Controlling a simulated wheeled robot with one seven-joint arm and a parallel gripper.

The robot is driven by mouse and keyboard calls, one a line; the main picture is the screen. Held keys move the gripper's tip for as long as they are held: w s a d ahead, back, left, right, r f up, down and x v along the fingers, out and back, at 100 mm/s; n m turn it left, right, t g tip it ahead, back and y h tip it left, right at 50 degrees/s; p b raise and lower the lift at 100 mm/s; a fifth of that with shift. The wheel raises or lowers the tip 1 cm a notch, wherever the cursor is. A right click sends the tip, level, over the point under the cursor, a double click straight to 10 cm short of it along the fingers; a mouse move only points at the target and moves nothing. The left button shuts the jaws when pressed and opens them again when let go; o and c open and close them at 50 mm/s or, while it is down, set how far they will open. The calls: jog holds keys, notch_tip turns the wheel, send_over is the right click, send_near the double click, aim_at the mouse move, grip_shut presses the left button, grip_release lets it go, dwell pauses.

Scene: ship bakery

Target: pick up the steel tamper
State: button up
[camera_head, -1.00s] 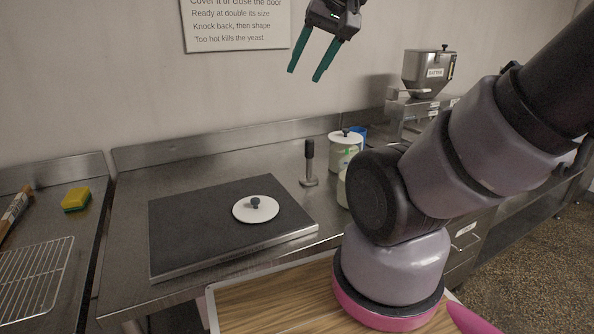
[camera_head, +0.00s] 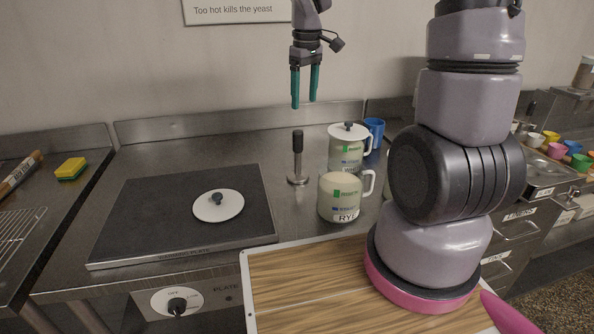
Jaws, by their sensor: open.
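The steel tamper (camera_head: 298,160) stands upright on the steel counter, its dark handle up and its round steel base down. It is just right of the black warming plate and left of the white mugs. My gripper (camera_head: 305,104) has two green fingers pointing down, open and empty. In the picture it is just above the tamper's handle, with a small gap between the fingertips and the handle top. How near they are in depth I cannot tell.
A white mug labelled RYE (camera_head: 339,199) and a lidded white mug (camera_head: 346,133) stand close right of the tamper, with a blue mug (camera_head: 374,130) behind. The warming plate (camera_head: 140,215) bears a white lid (camera_head: 219,206). A yellow sponge (camera_head: 71,168) lies at left.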

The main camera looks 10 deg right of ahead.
jog(key=n+g, duration=0.1)
jog(key=n, duration=0.1)
send_over(298, 145)
jog(key=w, duration=0.1)
jog(key=f, duration=0.4)
jog(key=shift+w+d+f, duration=0.2)
jog(key=shift+d+f, duration=0.05)
jog(key=shift+d, duration=0.1)
notch_tip(298, 145, down, 5)
jog(key=shift+r, duration=0.15)
jog(key=shift+a+f, duration=0.2)
jog(key=shift+f, duration=2.9)
grip_shut()
